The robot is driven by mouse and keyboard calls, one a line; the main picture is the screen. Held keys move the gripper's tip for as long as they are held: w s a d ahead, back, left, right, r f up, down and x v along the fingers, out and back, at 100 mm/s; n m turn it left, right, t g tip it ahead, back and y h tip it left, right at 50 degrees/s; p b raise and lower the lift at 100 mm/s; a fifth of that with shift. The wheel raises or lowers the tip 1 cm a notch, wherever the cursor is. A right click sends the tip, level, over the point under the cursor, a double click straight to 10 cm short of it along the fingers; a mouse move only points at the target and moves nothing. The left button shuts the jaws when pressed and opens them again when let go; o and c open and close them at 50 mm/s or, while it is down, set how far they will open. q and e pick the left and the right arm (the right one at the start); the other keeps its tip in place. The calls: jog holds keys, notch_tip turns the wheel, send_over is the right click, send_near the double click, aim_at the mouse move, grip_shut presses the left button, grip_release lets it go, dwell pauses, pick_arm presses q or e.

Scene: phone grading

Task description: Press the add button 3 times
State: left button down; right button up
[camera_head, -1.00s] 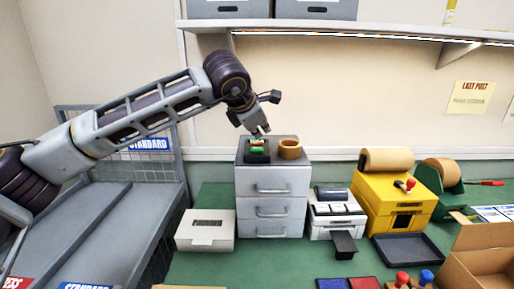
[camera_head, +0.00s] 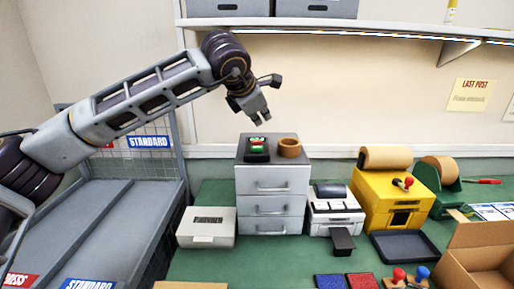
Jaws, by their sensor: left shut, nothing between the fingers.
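A small black device with green buttons and a red part (camera_head: 257,146) sits on top of the grey drawer unit (camera_head: 271,182). It is too small to tell which button is the add button. My left gripper (camera_head: 262,118) is shut and empty. It points down, a little above the device and apart from it. My right gripper is not in view.
A white box (camera_head: 206,228), a label printer (camera_head: 334,207) and a yellow machine (camera_head: 394,200) stand on the green table. The shelf (camera_head: 330,27) runs above.

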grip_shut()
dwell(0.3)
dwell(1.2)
